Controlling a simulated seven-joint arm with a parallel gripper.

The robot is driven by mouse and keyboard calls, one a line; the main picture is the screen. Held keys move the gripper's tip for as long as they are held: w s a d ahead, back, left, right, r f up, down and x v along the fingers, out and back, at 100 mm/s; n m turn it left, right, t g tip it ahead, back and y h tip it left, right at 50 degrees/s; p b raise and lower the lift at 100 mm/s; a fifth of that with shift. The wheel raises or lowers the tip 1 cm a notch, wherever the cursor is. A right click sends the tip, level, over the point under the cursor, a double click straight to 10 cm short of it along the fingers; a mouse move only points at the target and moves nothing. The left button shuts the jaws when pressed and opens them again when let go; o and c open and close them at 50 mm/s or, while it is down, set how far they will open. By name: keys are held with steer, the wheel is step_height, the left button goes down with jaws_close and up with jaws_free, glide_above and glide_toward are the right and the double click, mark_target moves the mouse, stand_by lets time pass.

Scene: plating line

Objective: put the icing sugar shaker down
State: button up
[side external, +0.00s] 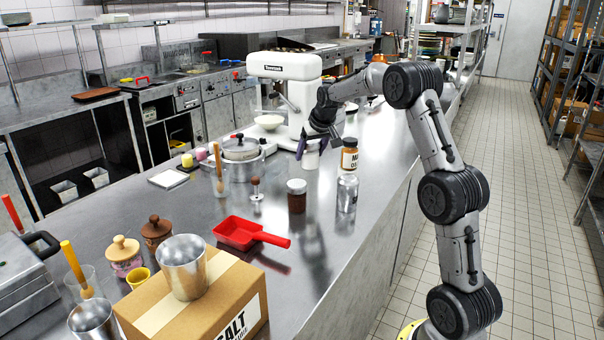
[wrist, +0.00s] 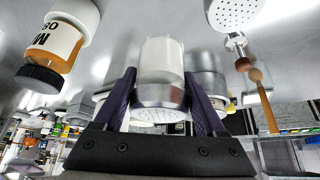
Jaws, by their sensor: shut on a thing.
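The icing sugar shaker has a white body and a perforated metal cap. In the wrist view the shaker (wrist: 162,58) is between the two dark fingers of my gripper (wrist: 159,80), which is shut on it, with the perforated cap toward the camera. In the side external view my gripper (side external: 318,141) is over the counter in front of the white mixer, and the shaker (side external: 310,158) shows below the fingers. It looks upright. I cannot tell whether its base touches the metal counter (side external: 330,245).
A pot (side external: 241,165) stands to the left, near a masher (side external: 256,190). A red scoop (side external: 240,234) lies farther forward.

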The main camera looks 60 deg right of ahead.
mark_target(302, 162)
steer(key=x, duration=0.2)
steer(key=w+x, duration=0.1)
steer(key=x, duration=0.2)
steer(key=d+r+x, duration=0.1)
steer(key=x, duration=0.2)
steer(key=shift+w+d+f, duration=0.1)
steer(key=shift+w+f, duration=0.05)
steer(key=shift+w, duration=0.15)
steer(key=shift+f, duration=1.55)
steer(key=shift+f, duration=0.1)
steer(key=o, duration=1.5)
steer(key=shift+f, duration=0.1)
